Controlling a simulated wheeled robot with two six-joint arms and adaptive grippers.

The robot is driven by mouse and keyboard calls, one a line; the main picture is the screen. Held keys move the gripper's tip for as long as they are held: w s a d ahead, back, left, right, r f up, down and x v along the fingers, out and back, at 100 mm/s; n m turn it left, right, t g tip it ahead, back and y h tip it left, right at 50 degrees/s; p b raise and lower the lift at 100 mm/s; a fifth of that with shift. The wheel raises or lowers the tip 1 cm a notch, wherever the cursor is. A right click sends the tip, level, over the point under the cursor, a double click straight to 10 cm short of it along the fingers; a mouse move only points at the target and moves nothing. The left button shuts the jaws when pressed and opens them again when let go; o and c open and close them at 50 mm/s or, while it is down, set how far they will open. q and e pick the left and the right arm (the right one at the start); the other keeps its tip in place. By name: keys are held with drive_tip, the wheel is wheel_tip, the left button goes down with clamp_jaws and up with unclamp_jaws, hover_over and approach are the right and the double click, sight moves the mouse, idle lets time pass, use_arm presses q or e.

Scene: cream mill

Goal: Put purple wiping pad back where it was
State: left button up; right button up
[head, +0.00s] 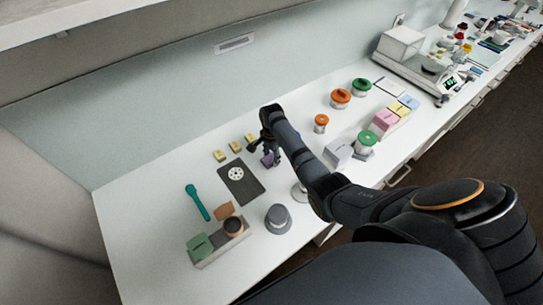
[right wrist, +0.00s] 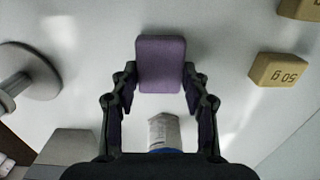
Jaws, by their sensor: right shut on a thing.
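The purple wiping pad (head: 267,160) is a small block held at the fingertips of my right gripper (head: 268,146), over the middle of the white counter. In the right wrist view the pad (right wrist: 160,62) sits between the two fingers of the gripper (right wrist: 160,88), which is shut on it. I cannot tell from these views whether the pad touches the counter. My left gripper is not in view.
Several yellow weights (head: 235,147) stand near the wall, left of the gripper; one marked 50 g (right wrist: 280,70) shows in the right wrist view. A dark mat (head: 252,186) with a white holed disc lies nearby. A grey holder (head: 222,246) stands at front left.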

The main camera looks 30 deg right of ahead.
sight(272, 158)
drive_tip(key=shift+f, duration=0.1)
drive_tip(key=o, duration=1.2)
wheel_tip(272, 158, up, 12)
drive_tip(key=b, duration=0.1)
drive_tip(key=shift+b, duration=0.4)
